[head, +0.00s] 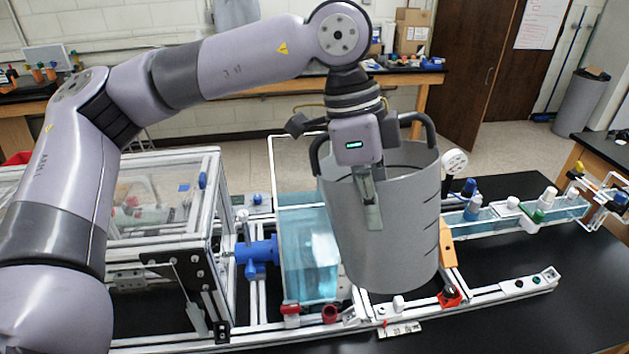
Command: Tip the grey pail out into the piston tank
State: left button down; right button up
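The grey pail (400,235) has dark handles and dark level marks on its side. It hangs in front of the aluminium frame, slightly tilted, and its contents cannot be seen. My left gripper (367,200) is at its rim from above. One pale finger lies against the outside of the near wall; the other finger is hidden, and the gripper looks shut on the wall. A clear tank with light blue liquid (308,255), apparently the piston tank, stands just left of the pail, which covers its right part. My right gripper is not in view.
A blue valve (257,252) joins the tank's left side near a clear-panelled frame box (165,215). A clear channel with bottles (520,212) runs right. Red fittings (330,313) sit on the front rail. The black tabletop (520,325) at front right is clear.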

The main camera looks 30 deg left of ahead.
pick_arm(q)
jog(key=shift+s+d+f+y, duration=0.15)
jog(key=shift+d+y, duration=0.2)
jog(key=shift+y, duration=0.05)
jog(key=f+y+b, duration=0.1)
jog(key=b, duration=0.2)
jog(key=d+f+t+y+b, duration=0.1)
jog(key=b, duration=0.3)
jog(key=shift+s+d, duration=0.25)
jog(key=shift+s, duration=0.05)
jog(key=shift+s+d+t+y+b, duration=0.1)
jog(key=shift+d+t+y+b, duration=0.2)
jog(key=shift+b, duration=0.55)
jog(key=shift+a, duration=0.1)
